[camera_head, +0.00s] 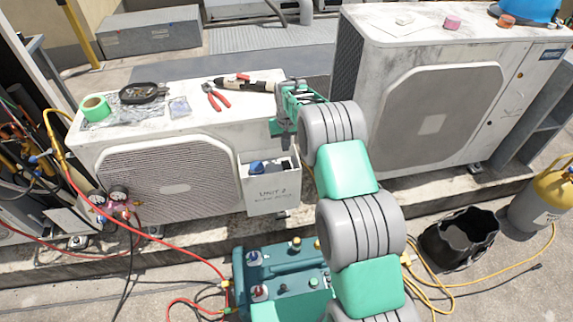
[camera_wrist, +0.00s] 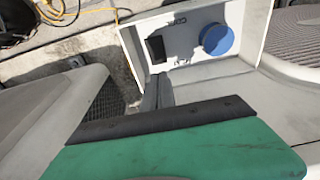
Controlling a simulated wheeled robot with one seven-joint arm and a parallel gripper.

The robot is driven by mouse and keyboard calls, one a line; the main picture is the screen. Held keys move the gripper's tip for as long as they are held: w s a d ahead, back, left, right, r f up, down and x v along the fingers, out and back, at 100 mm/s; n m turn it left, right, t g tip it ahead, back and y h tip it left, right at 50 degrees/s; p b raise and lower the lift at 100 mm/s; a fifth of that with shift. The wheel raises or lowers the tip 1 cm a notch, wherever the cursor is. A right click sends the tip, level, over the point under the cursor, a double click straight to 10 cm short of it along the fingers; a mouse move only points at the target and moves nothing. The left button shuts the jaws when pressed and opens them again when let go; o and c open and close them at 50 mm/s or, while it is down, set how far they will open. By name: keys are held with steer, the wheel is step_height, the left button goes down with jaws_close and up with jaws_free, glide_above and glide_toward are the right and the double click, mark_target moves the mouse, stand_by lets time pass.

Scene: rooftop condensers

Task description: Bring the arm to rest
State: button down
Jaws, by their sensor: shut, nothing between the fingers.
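My green and grey arm reaches up from the bottom of the head view. My gripper (camera_head: 279,128) is at its far end, just right of the left condenser's top and above the right end of a white open box (camera_head: 272,196) marked "UNIT 2". It is small and partly hidden by my wrist there. It is shut, with nothing seen held. In the wrist view a broad green part of mine with a dark edge fills the lower middle. Beyond it lies the white box (camera_wrist: 136,50), holding a round blue thing (camera_wrist: 216,39) and a small dark piece (camera_wrist: 156,48).
The left condenser (camera_head: 170,180) bears green tape (camera_head: 95,107), red-handled pliers (camera_head: 215,97) and other tools. A right condenser (camera_head: 432,120) stands beside my wrist. A teal machine (camera_head: 285,280), a black bucket (camera_head: 458,238), a yellow cylinder (camera_head: 545,195) and hoses crowd the floor.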

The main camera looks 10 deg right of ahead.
steer(key=shift+r, duration=0.3)
steer(key=s+r+p, duration=0.2)
steer(key=s+r, duration=0.6)
steer(key=r, duration=0.4)
steer(key=s+r+p, duration=0.2)
steer(key=s+r, duration=0.6)
steer(key=r, duration=0.3)
steer(key=s+r+t+p, duration=0.1)
steer(key=s+r+p, duration=0.2)
steer(key=s, duration=1.7)
steer(key=shift+a+r, duration=0.15)
steer(key=shift+r, duration=0.4)
